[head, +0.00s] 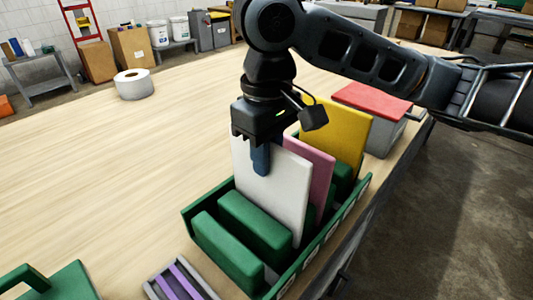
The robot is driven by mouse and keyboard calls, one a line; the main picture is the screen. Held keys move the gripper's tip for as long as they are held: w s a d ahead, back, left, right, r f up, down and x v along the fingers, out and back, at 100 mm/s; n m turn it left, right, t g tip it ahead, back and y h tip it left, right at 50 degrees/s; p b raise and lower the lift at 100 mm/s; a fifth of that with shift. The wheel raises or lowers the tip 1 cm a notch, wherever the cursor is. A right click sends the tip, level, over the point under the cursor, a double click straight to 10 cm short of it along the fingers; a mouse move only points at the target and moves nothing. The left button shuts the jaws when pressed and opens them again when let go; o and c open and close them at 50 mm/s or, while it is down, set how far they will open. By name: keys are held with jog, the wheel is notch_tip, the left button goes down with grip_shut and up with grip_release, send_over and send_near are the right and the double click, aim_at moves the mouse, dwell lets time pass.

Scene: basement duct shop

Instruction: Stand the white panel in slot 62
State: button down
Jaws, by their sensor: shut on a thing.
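My gripper (261,158) points down and is shut on the upper edge of the white panel (277,197). A blue finger shows against the panel's near face. The panel stands roughly upright at the green rack (191,226), in front of a pink panel (322,178) and a yellow panel (345,132). Its lower edge is partly hidden behind a green block (255,226), so I cannot tell whether it rests on the rack's floor. Small pale labels run along the rack's right side, but their numbers are too small to read, so slot 62 cannot be picked out.
A grey box with a red lid (371,102) stands behind the rack. A grey tray with purple strips (180,281) and a green handled object (55,284) lie in front. A white roll (133,85) is at the far left. The wooden tabletop (110,165) left of the rack is clear.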

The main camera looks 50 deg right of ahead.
jog(key=c, duration=1)
grip_release()
jog(key=shift+r, duration=0.1)
notch_tip(320, 180, up, 8)
jog(key=shift+f+p, duration=0.2)
jog(key=shift+p, duration=0.3)
